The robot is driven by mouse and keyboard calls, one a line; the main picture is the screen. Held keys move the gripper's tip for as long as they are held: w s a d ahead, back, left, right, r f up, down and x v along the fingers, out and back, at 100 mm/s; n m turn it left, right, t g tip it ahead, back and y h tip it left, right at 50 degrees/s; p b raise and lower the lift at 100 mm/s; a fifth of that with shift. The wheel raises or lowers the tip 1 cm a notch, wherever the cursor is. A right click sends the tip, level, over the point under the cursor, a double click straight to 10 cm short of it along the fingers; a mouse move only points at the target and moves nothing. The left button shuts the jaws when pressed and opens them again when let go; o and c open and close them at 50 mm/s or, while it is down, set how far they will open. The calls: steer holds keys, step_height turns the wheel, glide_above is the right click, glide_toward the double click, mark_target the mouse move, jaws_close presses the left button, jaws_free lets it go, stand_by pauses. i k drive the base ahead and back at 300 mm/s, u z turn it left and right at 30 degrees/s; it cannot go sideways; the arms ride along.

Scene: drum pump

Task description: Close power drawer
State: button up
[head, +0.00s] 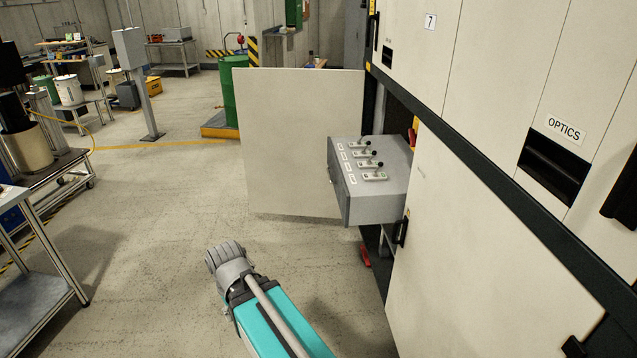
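The power drawer (378,205) is a grey box that sticks out of an opening in the large pale cabinet (470,230) at right. It stands well out from the cabinet face. Several switch levers (367,163) with dark knobs and small white labels are on its top. Its front faces left, with a dark edge. My teal arm with a grey ribbed joint shows at the bottom centre, left of and below the drawer and apart from it. No gripper fingers show.
A wide pale door panel (300,140) stands open behind the drawer. A cabinet door with a black handle (401,228) is right of the drawer. A small red item (364,256) is below it. A metal table (35,290) stands at left. The floor between is clear.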

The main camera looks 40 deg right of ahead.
mark_target(364, 198)
steer(key=u, duration=0.8)
steer(key=i, duration=0.95)
steer(key=z, duration=2.3)
